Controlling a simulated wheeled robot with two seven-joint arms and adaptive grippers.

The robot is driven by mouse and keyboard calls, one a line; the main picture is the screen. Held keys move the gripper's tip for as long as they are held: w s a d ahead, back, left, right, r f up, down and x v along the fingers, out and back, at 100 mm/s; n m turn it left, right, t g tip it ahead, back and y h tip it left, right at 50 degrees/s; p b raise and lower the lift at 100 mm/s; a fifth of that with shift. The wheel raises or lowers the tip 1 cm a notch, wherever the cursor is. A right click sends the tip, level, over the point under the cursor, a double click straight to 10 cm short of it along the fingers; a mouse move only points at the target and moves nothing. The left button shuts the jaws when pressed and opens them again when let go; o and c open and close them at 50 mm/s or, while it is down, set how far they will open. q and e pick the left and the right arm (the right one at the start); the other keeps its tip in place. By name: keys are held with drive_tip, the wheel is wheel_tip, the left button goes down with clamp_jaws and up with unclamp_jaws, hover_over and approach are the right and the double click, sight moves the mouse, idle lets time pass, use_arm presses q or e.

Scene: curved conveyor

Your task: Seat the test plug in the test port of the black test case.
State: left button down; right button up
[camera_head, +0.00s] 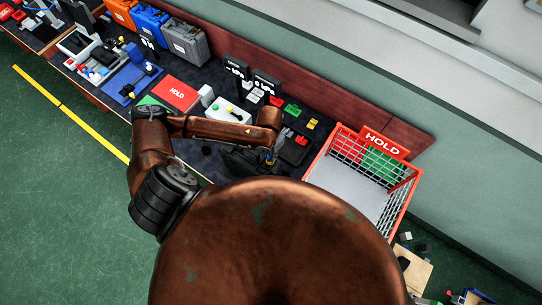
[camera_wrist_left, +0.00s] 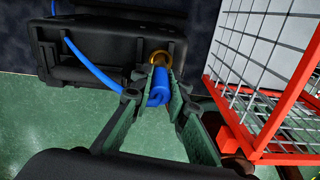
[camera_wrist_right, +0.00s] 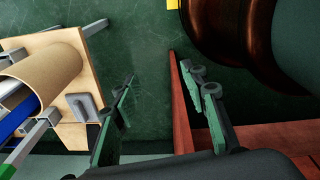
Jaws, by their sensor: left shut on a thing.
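The black test case (camera_wrist_left: 95,48) fills the upper left of the left wrist view; part of it shows dark under my left arm in the head view (camera_head: 238,160). Its test port (camera_wrist_left: 161,56) has a brass-coloured ring on the near side. My left gripper (camera_wrist_left: 160,92) is shut on the blue test plug (camera_wrist_left: 159,84). The plug is lined up with the ring, its far end at or just inside it; how deep I cannot tell. My right gripper (camera_wrist_right: 163,76) is open and empty over the green floor.
A red-rimmed wire HOLD basket (camera_head: 318,160) stands right of the case, close to my left gripper (camera_wrist_left: 250,130). A blue cable (camera_wrist_left: 92,68) crosses the case front. A wooden piece with a cardboard tube (camera_wrist_right: 60,75) lies left of my right gripper.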

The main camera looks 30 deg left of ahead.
use_arm(q)
wheel_tip(320, 180, down, 3)
drive_tip(key=b, duration=0.3)
drive_tip(key=shift+w+f, duration=0.15)
use_arm(e)
drive_tip(key=w+f, duration=0.1)
drive_tip(key=f, duration=0.1)
drive_tip(key=w+f, duration=0.1)
drive_tip(key=shift+w+f, duration=0.3)
drive_tip(key=shift+f, duration=0.05)
drive_tip(key=shift+s, duration=0.15)
use_arm(q)
drive_tip(key=c, duration=1.9)
unclamp_jaws()
use_arm(e)
drive_tip(key=shift+s+d, duration=0.1)
drive_tip(key=shift+s, duration=0.25)
use_arm(q)
wheel_tip(320, 180, up, 12)
drive_tip(key=shift+r+b, duration=0.15)
drive_tip(key=shift+b, duration=0.65)
use_arm(e)
drive_tip(key=shift+w+f, duration=0.2)
drive_tip(key=shift+f, duration=0.6)
